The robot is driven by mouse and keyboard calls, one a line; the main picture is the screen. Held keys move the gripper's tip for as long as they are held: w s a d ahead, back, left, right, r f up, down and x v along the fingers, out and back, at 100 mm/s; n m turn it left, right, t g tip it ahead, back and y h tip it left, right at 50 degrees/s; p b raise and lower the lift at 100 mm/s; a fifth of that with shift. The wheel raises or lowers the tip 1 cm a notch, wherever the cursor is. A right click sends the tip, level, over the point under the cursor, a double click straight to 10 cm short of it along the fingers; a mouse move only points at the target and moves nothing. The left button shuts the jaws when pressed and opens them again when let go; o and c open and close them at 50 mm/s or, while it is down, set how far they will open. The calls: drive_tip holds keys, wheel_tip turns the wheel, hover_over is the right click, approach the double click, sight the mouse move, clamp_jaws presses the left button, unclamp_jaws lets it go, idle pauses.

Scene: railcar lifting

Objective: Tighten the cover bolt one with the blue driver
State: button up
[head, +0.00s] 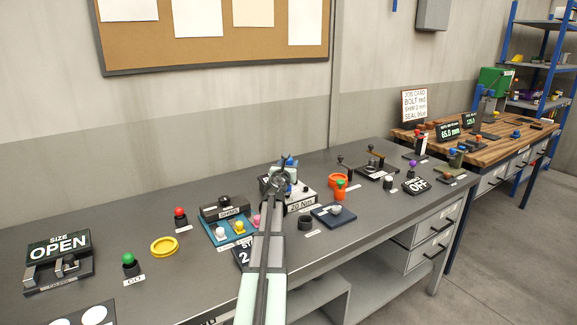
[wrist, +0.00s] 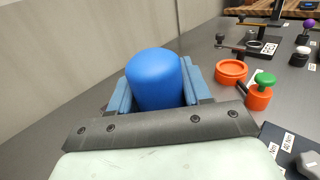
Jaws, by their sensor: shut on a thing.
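The blue driver shows in the wrist view as a rounded blue handle (wrist: 155,78) between my gripper's (wrist: 158,88) two blue-grey fingers. My gripper is shut on it. In the head view a bit of blue (head: 290,162) shows at the end of my arm, over a pale station labelled 20 Nm (head: 301,205). The driver's lower end is hidden, so I cannot tell whether it touches anything. I cannot make out cover bolt one in either view.
An orange ring (head: 338,181) and a green-topped orange piece (head: 340,190) stand right of the gripper. A dark pad with a grey knob (head: 334,214) lies nearer the front. Left are a shims box (head: 222,208), a red button (head: 180,217) and a yellow ring (head: 164,246).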

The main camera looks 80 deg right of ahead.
drive_tip(key=shift+f, duration=0.95)
idle(2.4)
drive_tip(key=shift+r, duration=2.5)
